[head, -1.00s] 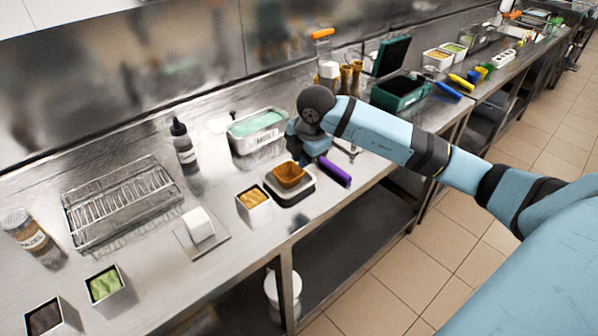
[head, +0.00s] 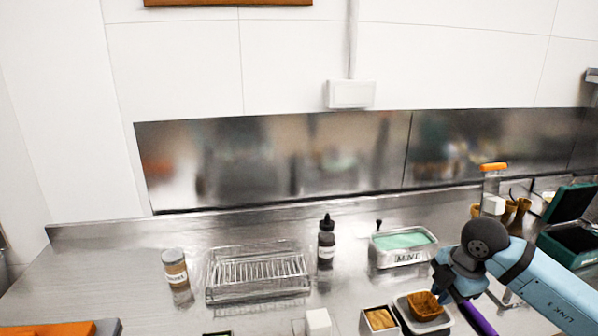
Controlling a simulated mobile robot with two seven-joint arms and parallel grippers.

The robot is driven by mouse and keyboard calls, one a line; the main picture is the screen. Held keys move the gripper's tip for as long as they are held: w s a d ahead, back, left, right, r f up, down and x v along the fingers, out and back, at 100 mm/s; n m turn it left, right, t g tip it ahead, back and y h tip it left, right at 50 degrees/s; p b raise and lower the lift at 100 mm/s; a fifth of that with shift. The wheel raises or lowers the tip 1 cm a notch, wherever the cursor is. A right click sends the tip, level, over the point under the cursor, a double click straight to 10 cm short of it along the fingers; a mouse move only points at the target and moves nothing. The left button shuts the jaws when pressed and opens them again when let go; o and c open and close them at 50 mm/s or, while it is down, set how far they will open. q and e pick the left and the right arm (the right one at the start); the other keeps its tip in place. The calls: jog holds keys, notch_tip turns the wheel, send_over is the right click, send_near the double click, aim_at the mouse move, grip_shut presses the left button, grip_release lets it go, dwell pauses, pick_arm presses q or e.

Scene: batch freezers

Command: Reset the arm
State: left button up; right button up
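My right arm comes in from the right, and my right gripper (head: 448,284) hangs over the counter just behind a brown waffle-like bowl (head: 425,305). A purple handle (head: 478,318) slants down beside the gripper. My gripper's own wrist hides its fingers, so I cannot tell whether they hold the handle. My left gripper is not in the head view.
A mint tub (head: 403,258), a dark bottle (head: 326,250), a wire rack (head: 258,280) and a jar (head: 175,267) stand on the steel counter (head: 110,262). A green case (head: 565,240) is at right.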

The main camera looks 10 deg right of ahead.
jog(key=s+a+r+m+t+y+p, duration=0.1)
jog(key=s+a+t+y+p, duration=0.25)
jog(key=a+y, duration=0.55)
jog(key=s+a+t+y+p, duration=0.2)
jog(key=s+a+t+y, duration=0.25)
jog(key=a+y, duration=0.55)
jog(key=s+d+f+m+h+p, duration=0.1)
jog(key=s+f+m+h, duration=0.6)
jog(key=f+m+h, duration=0.1)
jog(key=s+d+f+m+h+p, duration=0.2)
jog(key=s+f+m+h, duration=0.5)
jog(key=f+h, duration=0.2)
notch_tip(320, 180, down, 3)
jog(key=shift+s+d+r+m, duration=0.15)
jog(key=shift+s+r+m, duration=0.05)
jog(key=shift+m, duration=0.2)
jog(key=shift+t, duration=0.3)
